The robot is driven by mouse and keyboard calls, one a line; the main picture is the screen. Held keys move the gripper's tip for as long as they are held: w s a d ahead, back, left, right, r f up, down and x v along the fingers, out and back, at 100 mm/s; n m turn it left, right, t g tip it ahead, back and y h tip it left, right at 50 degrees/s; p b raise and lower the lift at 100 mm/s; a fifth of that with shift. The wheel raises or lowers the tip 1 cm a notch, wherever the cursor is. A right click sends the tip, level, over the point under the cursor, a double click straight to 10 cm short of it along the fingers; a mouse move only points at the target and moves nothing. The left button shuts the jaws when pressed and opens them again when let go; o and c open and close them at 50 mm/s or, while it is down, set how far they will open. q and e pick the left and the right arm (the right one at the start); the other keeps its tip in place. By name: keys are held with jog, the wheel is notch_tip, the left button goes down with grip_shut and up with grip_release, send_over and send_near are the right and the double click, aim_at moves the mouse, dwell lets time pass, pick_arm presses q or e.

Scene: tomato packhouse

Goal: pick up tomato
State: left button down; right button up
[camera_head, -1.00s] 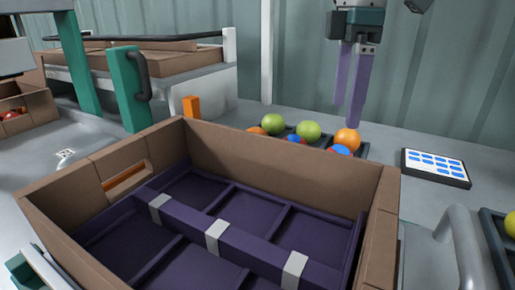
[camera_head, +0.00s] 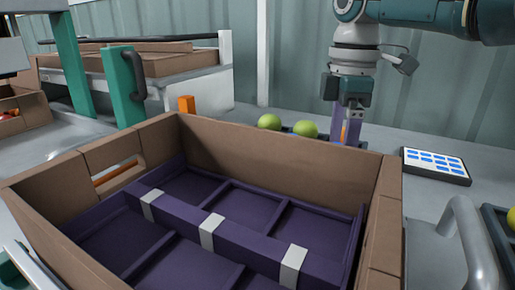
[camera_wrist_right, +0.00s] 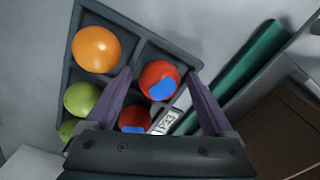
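A dark divided tray (camera_wrist_right: 140,22) holds several round tomatoes. In the right wrist view there are an orange one (camera_wrist_right: 96,49), green ones (camera_wrist_right: 81,98), and two red ones with blue patches. My right gripper (camera_wrist_right: 160,75) is open above the tray. One red tomato (camera_wrist_right: 158,75) lies between its fingertips, with small gaps apparent on both sides. The other red tomato (camera_wrist_right: 134,117) is nearer the palm and partly hidden. In the head view my right gripper (camera_head: 346,140) points down behind the crate, its tips hidden. Two green tomatoes (camera_head: 305,129) show over the crate rim. My left gripper is not in view.
A brown crate (camera_head: 270,155) with an empty purple divided insert (camera_head: 255,240) fills the foreground. A tablet (camera_head: 436,166) lies on the grey bench at the right, near a grey tubular handle (camera_head: 465,230). An orange block (camera_head: 187,104) stands behind the crate.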

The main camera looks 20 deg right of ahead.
jog(key=c, duration=0.8)
jog(key=shift+o, duration=0.2)
